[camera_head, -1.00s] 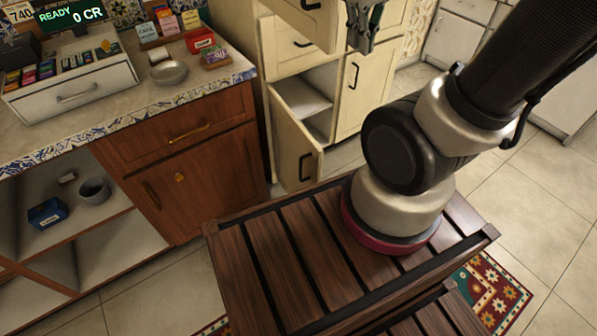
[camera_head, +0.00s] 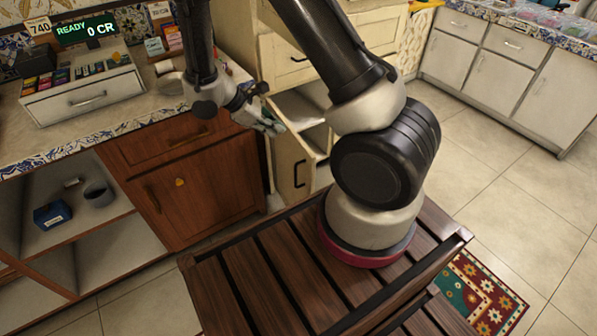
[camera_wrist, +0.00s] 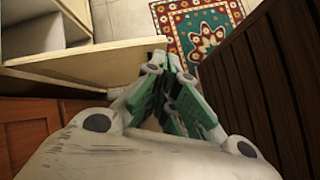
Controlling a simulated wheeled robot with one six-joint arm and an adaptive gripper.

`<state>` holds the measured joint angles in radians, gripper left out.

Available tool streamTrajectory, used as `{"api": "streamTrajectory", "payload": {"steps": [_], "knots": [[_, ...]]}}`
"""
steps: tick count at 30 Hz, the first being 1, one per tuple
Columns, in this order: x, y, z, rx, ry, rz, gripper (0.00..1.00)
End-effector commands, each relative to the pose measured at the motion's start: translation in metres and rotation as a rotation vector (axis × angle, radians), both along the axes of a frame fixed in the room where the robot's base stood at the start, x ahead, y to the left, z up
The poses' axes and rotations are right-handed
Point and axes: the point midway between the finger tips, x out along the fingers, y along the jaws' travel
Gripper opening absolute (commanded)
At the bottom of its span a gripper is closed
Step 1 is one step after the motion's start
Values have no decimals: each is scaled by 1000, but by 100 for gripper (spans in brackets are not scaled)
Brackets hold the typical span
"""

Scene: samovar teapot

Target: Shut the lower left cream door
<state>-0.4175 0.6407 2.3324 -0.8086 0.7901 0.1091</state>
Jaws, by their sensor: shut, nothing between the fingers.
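The lower left cream door (camera_head: 292,168) stands swung open from its cream cabinet, with a dark handle on its face. In the wrist view the door (camera_wrist: 110,62) appears as a pale panel reaching toward the fingers. My gripper (camera_head: 274,126) is shut and empty, at the upper part of the door on its left side in the head view. In the wrist view the green-padded fingers (camera_wrist: 178,118) are at the door's free end; I cannot tell whether they touch it. My arm hides part of the cabinet.
The open compartment (camera_head: 296,106) shows a pale shelf. A brown wooden cabinet (camera_head: 215,190) with a counter stands at left. My arm stands on a slatted wooden surface (camera_head: 265,275). A patterned rug (camera_wrist: 205,28) lies on the tiled floor. Tiles at right are clear.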

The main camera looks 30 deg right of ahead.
Motion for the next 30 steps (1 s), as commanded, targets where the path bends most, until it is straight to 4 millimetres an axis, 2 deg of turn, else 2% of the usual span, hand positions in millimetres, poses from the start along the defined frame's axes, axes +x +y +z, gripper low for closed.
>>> {"api": "streamTrajectory", "payload": {"steps": [1,3,6,9,13,17,30], "knots": [[0,7,-29,-23,51,71,0],[0,14,-62,-45,103,158,0],[-3,22,-99,-62,163,256,0],[-7,27,-122,-70,200,314,0],[-9,27,-135,-73,217,342,0],[-10,17,-145,-72,219,341,0],[-17,-47,-206,-72,219,336,0]]}}
